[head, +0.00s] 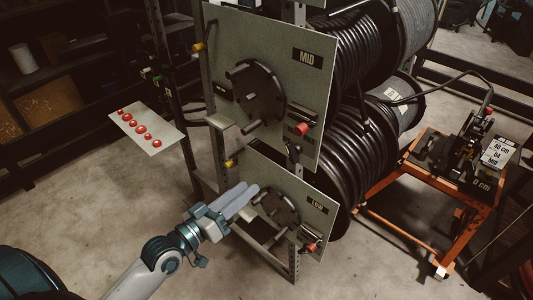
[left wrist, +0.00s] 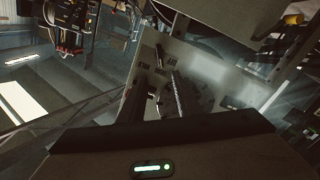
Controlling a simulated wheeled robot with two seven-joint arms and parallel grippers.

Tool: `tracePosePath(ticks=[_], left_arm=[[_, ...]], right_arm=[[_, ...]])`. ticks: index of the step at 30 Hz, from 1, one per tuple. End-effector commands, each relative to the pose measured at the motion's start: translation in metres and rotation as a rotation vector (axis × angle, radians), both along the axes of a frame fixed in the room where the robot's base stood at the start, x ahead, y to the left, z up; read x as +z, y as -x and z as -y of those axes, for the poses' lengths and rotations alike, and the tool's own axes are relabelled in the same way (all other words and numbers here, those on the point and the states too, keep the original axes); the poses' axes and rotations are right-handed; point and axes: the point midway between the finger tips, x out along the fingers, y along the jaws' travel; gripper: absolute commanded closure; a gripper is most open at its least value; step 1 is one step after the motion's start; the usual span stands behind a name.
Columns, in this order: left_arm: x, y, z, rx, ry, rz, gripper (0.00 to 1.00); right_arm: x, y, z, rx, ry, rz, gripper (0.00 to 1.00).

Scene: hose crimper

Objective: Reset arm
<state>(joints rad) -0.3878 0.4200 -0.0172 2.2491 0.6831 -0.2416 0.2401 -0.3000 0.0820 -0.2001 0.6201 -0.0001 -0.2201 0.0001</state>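My left gripper (head: 246,194) reaches in from the lower left in the head view. Its two pale blue fingers lie close side by side and point at the LOW panel (head: 318,228). The fingertips appear close to the round dark hub (head: 278,206) on that panel; I cannot tell whether they touch it. No held object shows. In the left wrist view, the finger area is dark in front of the panel (left wrist: 205,65), so the finger gap is unclear. My right gripper is in neither view.
The MID panel (head: 226,50) with a handled hub (head: 258,95) stands above. Black hose reels (head: 345,140) sit behind the panels. An orange cart (head: 455,215) with a machine stands right. A white board (head: 158,142) with red buttons is left. The floor (head: 95,210) at left is clear.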

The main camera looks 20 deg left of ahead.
Motion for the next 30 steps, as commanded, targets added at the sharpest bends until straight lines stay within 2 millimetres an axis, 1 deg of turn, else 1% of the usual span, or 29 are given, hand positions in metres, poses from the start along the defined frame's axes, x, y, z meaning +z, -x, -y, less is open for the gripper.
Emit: tracePosePath(ticks=[5,8,11,14,17,18,19,20,21,23,24,26,27,29,30], left_arm=[[-0.002,-0.001,0.000,0.002,-0.001,-0.003,0.70],[-0.013,-0.003,-0.003,0.010,-0.010,-0.018,0.70],[-0.036,-0.007,-0.009,0.029,-0.029,-0.050,0.70],[-0.075,-0.011,-0.017,0.057,-0.062,-0.103,0.70],[-0.127,-0.012,-0.027,0.087,-0.108,-0.178,0.70],[-0.150,-0.011,-0.031,0.099,-0.128,-0.212,0.70],[-0.169,-0.009,-0.034,0.106,-0.145,-0.239,0.70],[-0.187,-0.007,-0.037,0.115,-0.162,-0.266,0.70],[-0.213,-0.003,-0.040,0.123,-0.187,-0.304,0.70],[-0.250,0.005,-0.045,0.133,-0.223,-0.360,0.70],[-0.274,0.012,-0.047,0.137,-0.246,-0.398,0.70],[-0.311,0.025,-0.050,0.141,-0.282,-0.455,0.70],[-0.334,0.034,-0.051,0.141,-0.307,-0.492,0.70],[-0.368,0.051,-0.053,0.138,-0.344,-0.550,0.70],[-0.391,0.063,-0.053,0.135,-0.368,-0.588,0.70]], right_arm=[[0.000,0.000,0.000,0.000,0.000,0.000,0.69],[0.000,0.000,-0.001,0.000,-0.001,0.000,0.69],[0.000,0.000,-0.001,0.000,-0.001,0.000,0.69],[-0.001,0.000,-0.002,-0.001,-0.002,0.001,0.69],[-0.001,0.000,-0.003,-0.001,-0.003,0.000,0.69],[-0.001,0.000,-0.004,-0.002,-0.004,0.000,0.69],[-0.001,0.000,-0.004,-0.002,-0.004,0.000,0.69],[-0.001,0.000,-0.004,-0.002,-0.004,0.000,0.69],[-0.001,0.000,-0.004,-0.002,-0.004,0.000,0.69],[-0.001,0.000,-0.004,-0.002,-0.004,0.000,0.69],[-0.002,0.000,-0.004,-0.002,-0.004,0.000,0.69],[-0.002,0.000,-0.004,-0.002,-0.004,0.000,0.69],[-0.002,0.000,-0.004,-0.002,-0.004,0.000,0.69],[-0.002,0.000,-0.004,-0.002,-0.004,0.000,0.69],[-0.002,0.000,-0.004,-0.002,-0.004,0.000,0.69]])
